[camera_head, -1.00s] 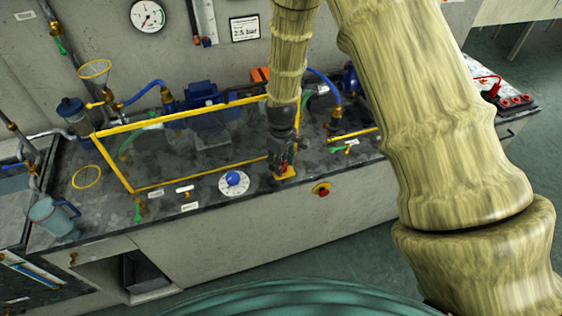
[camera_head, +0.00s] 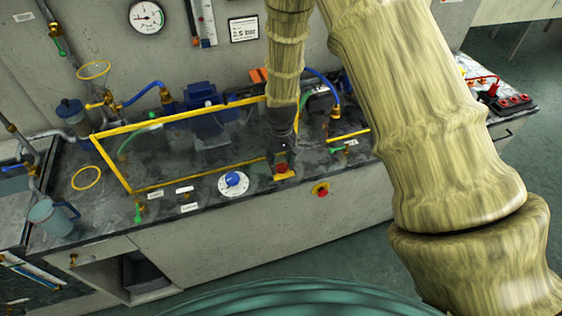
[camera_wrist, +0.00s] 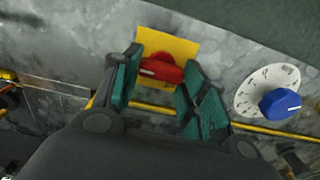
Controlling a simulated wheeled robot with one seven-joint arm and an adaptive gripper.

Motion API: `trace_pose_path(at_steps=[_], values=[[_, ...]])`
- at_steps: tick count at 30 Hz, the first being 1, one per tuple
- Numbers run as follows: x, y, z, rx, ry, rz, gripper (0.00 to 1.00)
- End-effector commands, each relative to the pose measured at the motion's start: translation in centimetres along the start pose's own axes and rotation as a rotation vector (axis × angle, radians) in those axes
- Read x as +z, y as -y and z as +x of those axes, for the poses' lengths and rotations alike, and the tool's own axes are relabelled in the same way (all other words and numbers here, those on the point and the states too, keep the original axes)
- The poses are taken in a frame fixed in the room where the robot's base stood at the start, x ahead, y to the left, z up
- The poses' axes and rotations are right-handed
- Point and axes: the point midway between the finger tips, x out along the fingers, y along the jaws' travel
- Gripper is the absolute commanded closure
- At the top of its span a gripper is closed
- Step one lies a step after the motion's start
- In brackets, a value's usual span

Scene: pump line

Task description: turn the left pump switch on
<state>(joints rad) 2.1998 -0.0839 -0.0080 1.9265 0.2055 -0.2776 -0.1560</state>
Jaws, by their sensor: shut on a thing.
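The red pump switch (camera_wrist: 160,70) is a knob on a yellow plate (camera_wrist: 178,47) at the bench's front edge. It also shows in the head view as a small red spot (camera_head: 282,168). My gripper (camera_wrist: 159,82) points down over it with one green-padded finger on each side, shut on the red knob. In the head view my gripper (camera_head: 282,155) partly covers the plate. The knob's bar lies roughly crosswise between the fingers in the wrist view. I cannot read any on or off marking.
A blue dial knob (camera_head: 232,179) on a white scale sits just left of the switch. A red stop button (camera_head: 320,189) is on the bench front. A jug (camera_head: 52,217) stands far left.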

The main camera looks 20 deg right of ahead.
Motion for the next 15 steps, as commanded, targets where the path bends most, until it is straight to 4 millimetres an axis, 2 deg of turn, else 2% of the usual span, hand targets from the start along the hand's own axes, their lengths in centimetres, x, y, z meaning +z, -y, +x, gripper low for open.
trace_pose_path(at_steps=[11, 12, 15], values=[[-0.14, -0.03, -0.10, 0.000, -0.003, 0.004, 0.81], [-0.14, -0.03, -0.10, 0.000, -0.003, 0.004, 0.50], [-0.11, -0.03, -0.09, 0.000, -0.002, 0.003, 0.36]])
